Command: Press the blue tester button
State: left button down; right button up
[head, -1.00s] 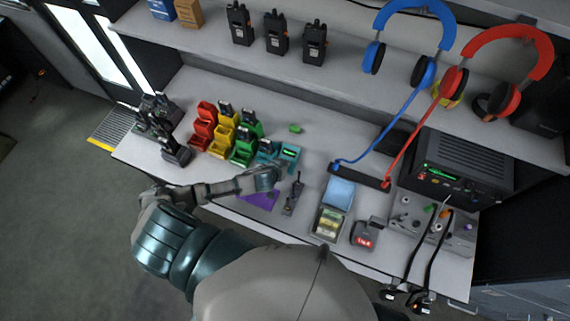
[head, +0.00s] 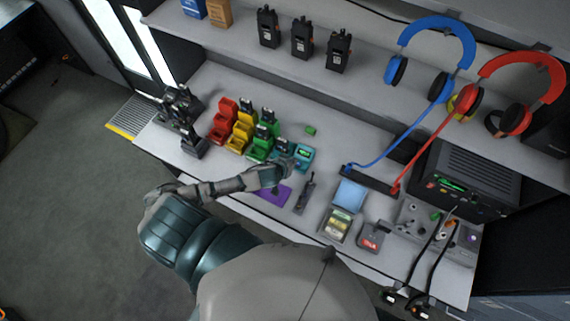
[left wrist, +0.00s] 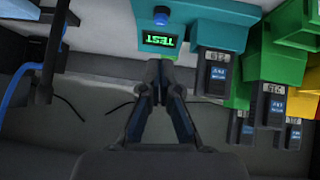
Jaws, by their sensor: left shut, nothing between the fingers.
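The teal tester (head: 306,154) stands on the workbench at the right end of the coloured charger row. In the left wrist view its green TEST screen (left wrist: 159,40) shows upside down, with the round blue button (left wrist: 161,15) beyond it near the top edge. My left gripper (left wrist: 160,65) is shut and empty, its fingertips just short of the screen edge in the picture and apart from the button. In the head view my left gripper (head: 287,165) is small and close beside the tester; the button is too small to make out there. My right gripper is not in view.
Red, yellow and green chargers (head: 241,132) with radios stand left of the tester. A purple mat (head: 273,195) and a lone radio (head: 305,193) lie in front. A card box (head: 338,224) and a red-display device (head: 371,238) are to the right. A shelf (head: 300,67) overhangs the back.

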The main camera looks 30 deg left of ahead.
pick_arm(q)
jog(key=v, duration=0.6)
jog(key=shift+a+r, duration=0.15)
jog(key=shift+r, duration=0.1)
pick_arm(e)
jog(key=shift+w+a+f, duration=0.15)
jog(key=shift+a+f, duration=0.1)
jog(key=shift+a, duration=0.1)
pick_arm(q)
jog(key=shift+a, duration=0.1)
